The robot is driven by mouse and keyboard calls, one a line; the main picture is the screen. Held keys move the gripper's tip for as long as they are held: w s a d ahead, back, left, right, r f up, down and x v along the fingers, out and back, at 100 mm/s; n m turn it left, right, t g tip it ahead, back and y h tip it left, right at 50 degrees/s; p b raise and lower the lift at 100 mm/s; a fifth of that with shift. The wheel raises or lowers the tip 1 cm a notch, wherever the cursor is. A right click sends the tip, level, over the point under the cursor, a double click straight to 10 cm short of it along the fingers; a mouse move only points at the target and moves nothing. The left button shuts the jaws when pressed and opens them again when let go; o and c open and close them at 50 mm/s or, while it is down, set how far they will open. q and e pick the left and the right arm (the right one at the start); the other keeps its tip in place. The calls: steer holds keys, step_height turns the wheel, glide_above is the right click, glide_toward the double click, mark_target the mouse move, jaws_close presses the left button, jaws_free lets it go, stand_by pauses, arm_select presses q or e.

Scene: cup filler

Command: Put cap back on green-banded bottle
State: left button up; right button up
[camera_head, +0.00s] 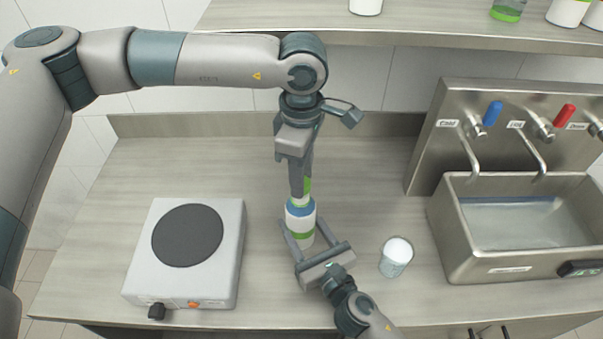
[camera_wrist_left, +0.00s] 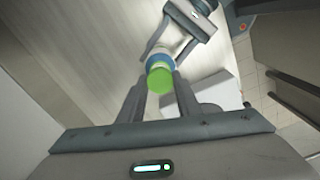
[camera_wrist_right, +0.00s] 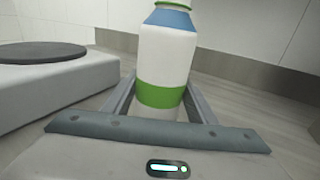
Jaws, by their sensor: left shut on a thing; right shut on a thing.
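The white bottle (camera_head: 300,226) with a green band and a blue shoulder stands upright on the counter. My right gripper (camera_head: 299,240) is shut on its lower part; the right wrist view shows the fingers on both sides of the green band (camera_wrist_right: 162,95). My left gripper (camera_head: 302,194) points down above the bottle and is shut on the green cap (camera_wrist_left: 160,79). In the head view the cap (camera_head: 307,185) is at the bottle's white neck, partly behind a finger. In the left wrist view it covers the mouth, so I cannot tell whether it is seated.
A hot plate (camera_head: 228,260) stands left of the bottle. A glass with white contents (camera_head: 396,257) stands to the right, close to my right gripper. A metal sink (camera_head: 480,262) with taps is farther right. A shelf (camera_head: 300,22) with bottles runs along the back.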

mark_target(301, 219)
arm_select(q)
steer(key=shift+f, duration=0.1)
steer(key=shift+f, duration=0.8)
steer(key=shift+f, duration=0.55)
stand_by(0.5)
